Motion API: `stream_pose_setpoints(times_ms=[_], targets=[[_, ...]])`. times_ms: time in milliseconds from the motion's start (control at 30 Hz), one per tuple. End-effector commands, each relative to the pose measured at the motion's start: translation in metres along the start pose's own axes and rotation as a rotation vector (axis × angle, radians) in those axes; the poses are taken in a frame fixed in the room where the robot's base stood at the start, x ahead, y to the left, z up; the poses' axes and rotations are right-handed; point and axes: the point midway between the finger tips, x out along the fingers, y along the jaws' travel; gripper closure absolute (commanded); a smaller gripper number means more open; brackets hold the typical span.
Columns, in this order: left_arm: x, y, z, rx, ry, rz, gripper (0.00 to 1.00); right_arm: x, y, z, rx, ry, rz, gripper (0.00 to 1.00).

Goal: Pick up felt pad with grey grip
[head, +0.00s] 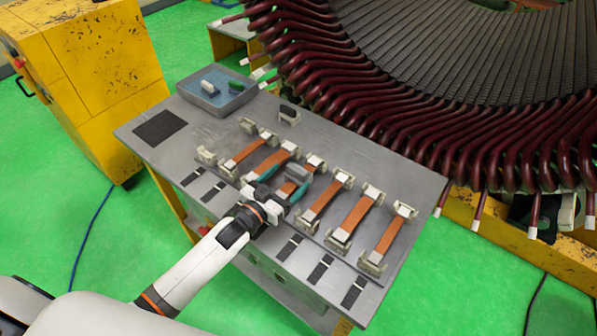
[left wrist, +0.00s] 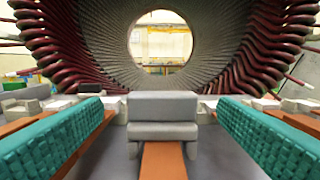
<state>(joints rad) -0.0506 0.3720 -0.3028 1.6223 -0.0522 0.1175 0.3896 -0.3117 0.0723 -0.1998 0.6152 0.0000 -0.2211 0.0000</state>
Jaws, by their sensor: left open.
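My left gripper (head: 284,178) is open, with one teal finger to each side of the pad. The left wrist view shows the gripper's fingers (left wrist: 162,103) apart from the pad, with gaps on both sides. The pad's underside is hard to make out. My right gripper is not in view.
Several copper bars (head: 325,195) in pale clamps line the workbench (head: 170,165). A grey tray (head: 190,97) with a white-gripped and a green item stands at the back left. A dark-topped block (head: 288,113) sits near the back edge. The large stator (head: 400,100) rises behind.

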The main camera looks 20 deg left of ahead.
Motion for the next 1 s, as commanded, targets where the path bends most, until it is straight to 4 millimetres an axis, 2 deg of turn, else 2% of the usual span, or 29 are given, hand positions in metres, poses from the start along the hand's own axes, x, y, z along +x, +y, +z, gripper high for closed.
stream_pose_setpoints(times_ms=[200,333,433,667,1000], targets=[[0.028,-0.002,0.006,-0.002,-0.002,0.001,0.18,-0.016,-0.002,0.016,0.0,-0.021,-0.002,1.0],[0.045,-0.002,0.003,0.0,0.0,0.001,0.18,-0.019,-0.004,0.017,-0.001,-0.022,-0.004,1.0],[0.051,-0.002,0.002,0.0,0.0,0.0,0.18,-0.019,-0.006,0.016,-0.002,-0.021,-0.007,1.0],[0.052,-0.002,0.001,0.0,0.0,0.0,0.18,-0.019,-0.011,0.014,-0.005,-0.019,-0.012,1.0],[0.052,-0.002,0.002,0.0,0.0,0.0,0.72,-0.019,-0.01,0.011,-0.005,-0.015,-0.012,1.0]])
